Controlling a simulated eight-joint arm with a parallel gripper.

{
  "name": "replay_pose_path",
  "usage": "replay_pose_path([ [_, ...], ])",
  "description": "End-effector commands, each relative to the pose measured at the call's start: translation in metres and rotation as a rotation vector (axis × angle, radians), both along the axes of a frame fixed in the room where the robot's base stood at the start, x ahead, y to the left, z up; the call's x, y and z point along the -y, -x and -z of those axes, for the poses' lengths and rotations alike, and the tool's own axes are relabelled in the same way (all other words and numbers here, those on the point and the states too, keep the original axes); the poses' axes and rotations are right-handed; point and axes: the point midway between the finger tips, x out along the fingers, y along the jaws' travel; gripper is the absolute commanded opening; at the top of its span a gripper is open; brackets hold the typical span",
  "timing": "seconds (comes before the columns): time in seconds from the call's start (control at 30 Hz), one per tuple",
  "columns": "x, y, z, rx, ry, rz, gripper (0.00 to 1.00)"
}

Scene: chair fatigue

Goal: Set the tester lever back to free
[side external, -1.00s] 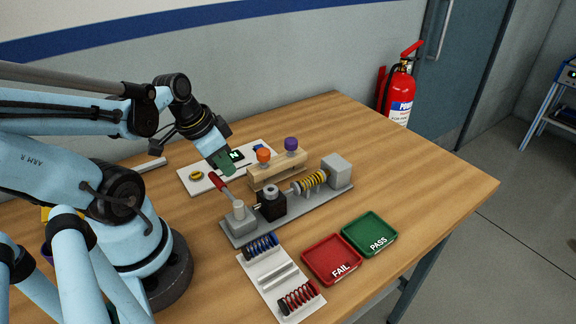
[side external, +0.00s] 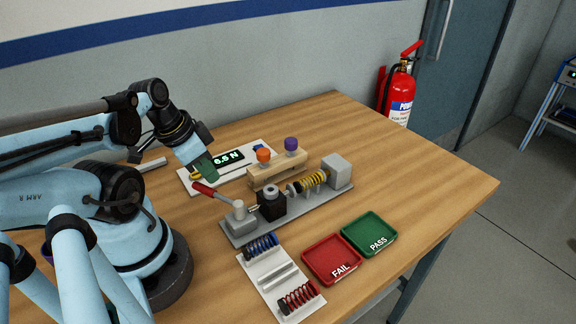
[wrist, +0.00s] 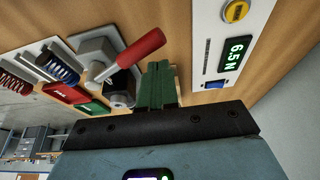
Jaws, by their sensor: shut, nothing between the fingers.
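The tester (side external: 240,228) has a grey base plate with a post and a lever with a red handle (side external: 204,188) at its left end. The lever leans up and to the left in the side view. A yellow spring (side external: 312,181) sits along the tester between a black block and a grey block. My gripper (side external: 207,167) has green fingers that are shut and empty, just above and behind the red handle. In the wrist view the green fingers (wrist: 158,84) are beside the red handle (wrist: 140,46); I cannot tell whether they touch it.
A white panel with a display (side external: 229,158) reading 6.5 N lies behind the gripper. A wooden block with orange and purple knobs (side external: 278,170) stands behind the tester. A spring rack (side external: 272,278), red FAIL tray (side external: 318,273) and green PASS tray (side external: 352,246) lie in front.

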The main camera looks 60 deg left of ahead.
Motion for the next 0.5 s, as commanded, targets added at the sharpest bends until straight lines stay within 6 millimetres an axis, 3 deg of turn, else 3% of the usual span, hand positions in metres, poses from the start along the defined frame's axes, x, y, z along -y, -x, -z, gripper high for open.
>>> replay_pose_path([
  [0.5,-0.0011,-0.0082,-0.0004,0.000,-0.001,0.003,0.00],
])
